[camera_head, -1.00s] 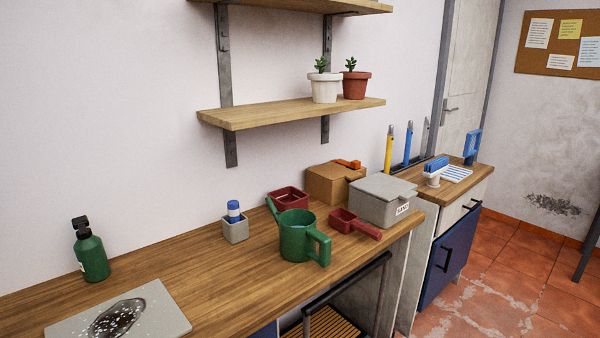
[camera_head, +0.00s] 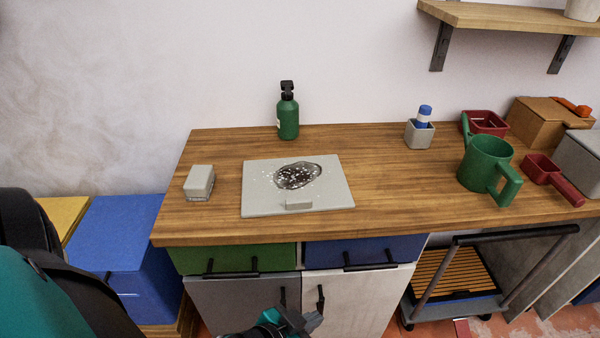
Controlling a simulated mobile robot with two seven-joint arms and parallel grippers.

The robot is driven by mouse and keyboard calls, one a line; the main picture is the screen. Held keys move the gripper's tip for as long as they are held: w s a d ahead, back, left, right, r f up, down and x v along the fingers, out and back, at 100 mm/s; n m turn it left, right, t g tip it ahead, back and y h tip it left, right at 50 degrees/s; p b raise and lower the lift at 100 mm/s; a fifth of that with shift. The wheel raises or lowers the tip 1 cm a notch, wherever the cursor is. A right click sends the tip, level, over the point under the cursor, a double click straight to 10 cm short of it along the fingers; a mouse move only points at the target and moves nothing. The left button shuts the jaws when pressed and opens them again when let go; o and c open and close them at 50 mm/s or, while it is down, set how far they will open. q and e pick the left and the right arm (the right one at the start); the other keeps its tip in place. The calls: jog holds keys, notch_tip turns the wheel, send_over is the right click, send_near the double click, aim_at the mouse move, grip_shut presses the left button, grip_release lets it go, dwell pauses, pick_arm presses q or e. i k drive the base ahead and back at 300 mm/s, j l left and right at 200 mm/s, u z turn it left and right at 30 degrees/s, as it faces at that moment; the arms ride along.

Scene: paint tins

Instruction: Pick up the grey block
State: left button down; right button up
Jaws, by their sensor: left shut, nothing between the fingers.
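A grey block (camera_head: 200,180) with a darker band along its base sits on the wooden worktop near its left end. A grey board (camera_head: 255,198) with a dark, white-speckled patch (camera_head: 298,176) lies just right of it. A smaller grey piece (camera_head: 299,203) sits at the board's front edge; I cannot tell what it is. My left gripper (camera_head: 312,321) shows at the bottom edge, in front of the cabinet doors and below the worktop. It is shut and empty, well apart from the grey block. My right gripper is not in view.
A green bottle (camera_head: 288,118) stands behind the board. A grey cup (camera_head: 419,135) with a blue-and-white item, a green watering can (camera_head: 485,163) and a red scoop (camera_head: 542,170) stand right. The worktop (camera_head: 390,180) is clear between board and can. A trolley (camera_head: 455,285) stands below.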

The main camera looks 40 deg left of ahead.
aim_at(200, 181)
jog(key=u, duration=1.85)
